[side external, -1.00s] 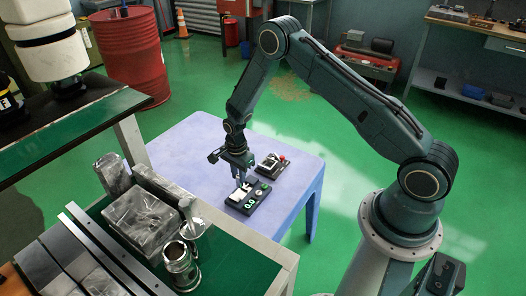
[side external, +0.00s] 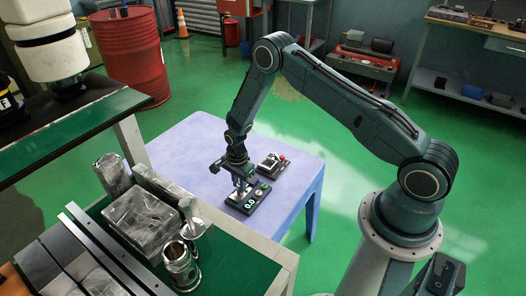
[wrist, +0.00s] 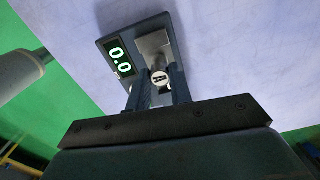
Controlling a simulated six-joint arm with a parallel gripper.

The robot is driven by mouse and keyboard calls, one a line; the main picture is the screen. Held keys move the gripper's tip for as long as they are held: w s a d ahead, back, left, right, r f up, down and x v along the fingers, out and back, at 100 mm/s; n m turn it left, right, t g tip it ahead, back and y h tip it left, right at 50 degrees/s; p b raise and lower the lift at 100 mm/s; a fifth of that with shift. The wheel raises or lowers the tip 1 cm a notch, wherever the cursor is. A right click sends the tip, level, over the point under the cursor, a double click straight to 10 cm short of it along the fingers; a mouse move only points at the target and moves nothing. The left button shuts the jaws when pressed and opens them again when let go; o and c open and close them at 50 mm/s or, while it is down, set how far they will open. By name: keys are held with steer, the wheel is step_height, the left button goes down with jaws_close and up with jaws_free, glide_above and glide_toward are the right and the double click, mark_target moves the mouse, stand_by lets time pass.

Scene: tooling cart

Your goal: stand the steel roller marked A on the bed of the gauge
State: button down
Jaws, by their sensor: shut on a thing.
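The gauge (side external: 258,195) is a dark flat unit on the pale blue table, with a lit green display reading 0.0. Its bright steel bed (wrist: 155,45) shows in the wrist view beside the display. My gripper (side external: 241,186) points down over the bed end of the gauge. In the wrist view my gripper (wrist: 160,92) is shut on the steel roller (wrist: 160,77), whose light end face bears a dark A. The roller is between the two fingers, over the bed. I cannot tell whether its lower end touches the bed.
A small dark fixture with a red knob (side external: 281,157) stands behind the gauge on the pale blue table (side external: 190,150). The cart (side external: 222,262) in front carries shiny metal parts and a steel cylinder (side external: 181,266). The table is clear left of the gauge.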

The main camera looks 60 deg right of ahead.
steer(key=shift+f, duration=0.15)
steer(key=c, duration=1.3)
jaws_free()
steer(key=shift+o, duration=0.2)
step_height(320, 180, up, 12)
steer(key=shift+r, duration=0.2)
